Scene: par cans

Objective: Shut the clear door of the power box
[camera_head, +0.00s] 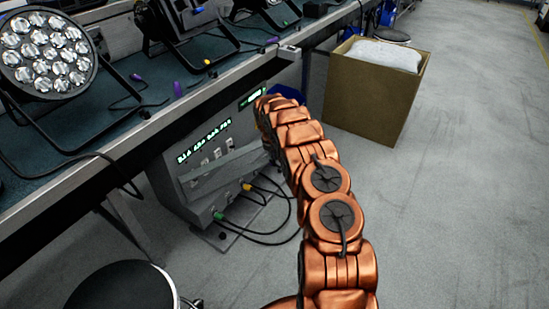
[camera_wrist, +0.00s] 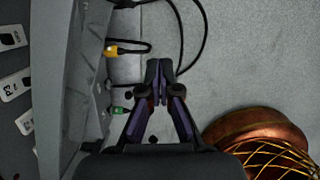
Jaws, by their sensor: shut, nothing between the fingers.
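The grey power box (camera_head: 205,195) stands on the floor under the bench edge, with green lit text on its upper front. Its clear door (camera_head: 225,172) looks like a tilted pale panel sticking out below the text, standing open. In the wrist view, a pale slanted panel (camera_wrist: 78,60), which seems to be this door, runs down the left side beside white labels. My gripper (camera_wrist: 158,68) points past the box's plugs, with its fingertips together and nothing between them. It is right of the panel and apart from it. In the head view my arm hides the gripper.
Yellow (camera_wrist: 128,48) and green (camera_wrist: 122,110) plugs with black cables stick out of the box close to my gripper. Stage lights (camera_head: 48,52) stand on the bench above. A cardboard box (camera_head: 370,100) stands behind my arm. The floor at right is clear.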

